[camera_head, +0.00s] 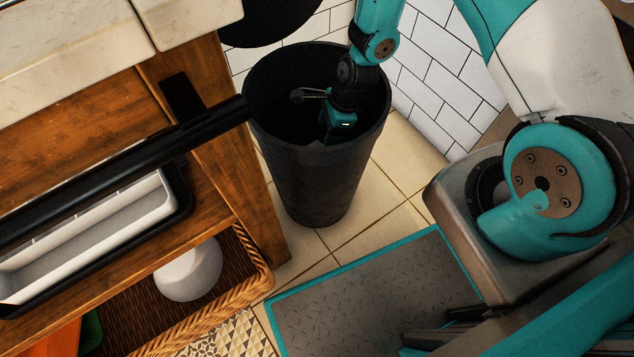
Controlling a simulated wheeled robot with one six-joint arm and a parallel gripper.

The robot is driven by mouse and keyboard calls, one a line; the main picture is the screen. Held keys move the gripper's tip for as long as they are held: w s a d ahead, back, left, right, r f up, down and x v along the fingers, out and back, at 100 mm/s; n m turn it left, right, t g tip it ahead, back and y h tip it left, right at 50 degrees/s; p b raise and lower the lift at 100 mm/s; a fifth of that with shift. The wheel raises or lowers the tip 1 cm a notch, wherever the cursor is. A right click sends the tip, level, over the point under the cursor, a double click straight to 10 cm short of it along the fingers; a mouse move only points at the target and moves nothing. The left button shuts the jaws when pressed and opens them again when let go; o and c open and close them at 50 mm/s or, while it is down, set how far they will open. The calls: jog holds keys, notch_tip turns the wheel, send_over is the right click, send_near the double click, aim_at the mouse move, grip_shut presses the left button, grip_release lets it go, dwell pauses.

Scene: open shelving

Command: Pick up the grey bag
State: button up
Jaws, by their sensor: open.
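My gripper (322,102) is in the mouth of a tall black bin (312,180), reached in from above by my teal and black arm. One thin grey finger shows to the left of the wrist, near the bin's middle. The other finger is not clearly seen. The jaws are open, and I see nothing held between them. I cannot make out a grey bag in this view. The inside of the bin is very dark, and my wrist covers part of it, so its contents are hidden.
A wooden shelf unit (215,140) stands left of the bin. A black bar (120,160) crosses above a white tray (90,235). Below, a wicker basket (255,265) holds a pale round object (190,272). White tiled walls (430,75) stand close behind. Tiled floor (345,240) is clear before the bin.

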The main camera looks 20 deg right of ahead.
jog(key=b+x, duration=0.2)
jog(key=x, duration=0.5)
jog(key=shift+f, duration=0.15)
jog(key=b+x, duration=0.3)
jog(key=x, duration=0.2)
jog(key=shift+w+f, duration=0.2)
jog(key=shift+r, duration=0.1)
grip_shut()
